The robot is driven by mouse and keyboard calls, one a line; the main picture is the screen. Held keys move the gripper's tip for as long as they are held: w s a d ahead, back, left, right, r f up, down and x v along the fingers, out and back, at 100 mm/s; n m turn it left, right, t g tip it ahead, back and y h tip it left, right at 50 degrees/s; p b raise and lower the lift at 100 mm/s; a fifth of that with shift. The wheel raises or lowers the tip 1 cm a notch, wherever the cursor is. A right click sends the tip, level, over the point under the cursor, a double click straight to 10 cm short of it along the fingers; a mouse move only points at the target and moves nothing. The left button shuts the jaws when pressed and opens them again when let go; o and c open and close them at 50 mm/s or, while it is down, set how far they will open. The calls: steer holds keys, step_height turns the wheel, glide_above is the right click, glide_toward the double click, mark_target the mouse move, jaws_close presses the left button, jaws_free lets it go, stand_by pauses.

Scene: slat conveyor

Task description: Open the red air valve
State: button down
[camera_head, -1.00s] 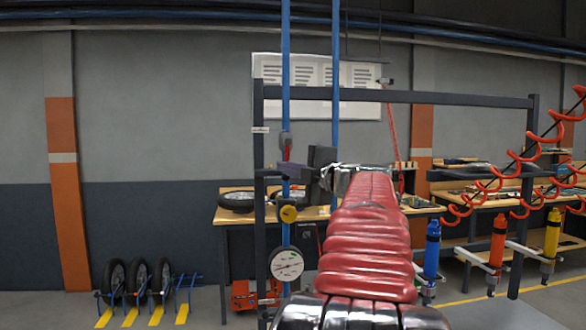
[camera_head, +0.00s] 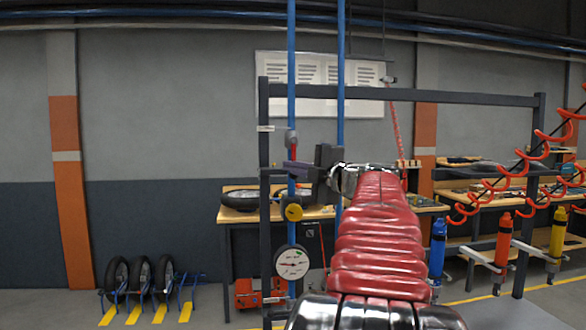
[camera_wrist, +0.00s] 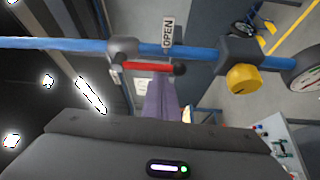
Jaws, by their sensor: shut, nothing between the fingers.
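The red air valve sits on the left blue vertical pipe. Its red lever (camera_head: 294,153) hangs down along the pipe from the grey valve body (camera_head: 291,138). In the wrist view the red lever (camera_wrist: 147,67) lies parallel to the pipe, with a dark knob at its end. My gripper (camera_head: 290,168) comes from the right, its purple fingers shut and empty, at the lever's lower end. In the wrist view the fingertips (camera_wrist: 164,77) overlap the lever near the knob. I cannot tell whether they touch it. An "OPEN" label (camera_wrist: 168,32) shows beyond the pipe.
Below the lever, the pipe carries a yellow knob (camera_head: 292,212) and a round gauge (camera_head: 292,263). A dark frame post (camera_head: 264,190) stands just left, and a second blue pipe (camera_head: 341,110) to the right. Workbenches, coiled red hoses and hanging tools are farther off.

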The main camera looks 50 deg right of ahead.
steer(key=s+a, duration=0.5)
steer(key=s, duration=0.2)
steer(key=shift+s+a, duration=0.25)
steer(key=shift+s, duration=0.1)
stand_by(0.4)
steer(key=shift+w, duration=0.1)
stand_by(0.4)
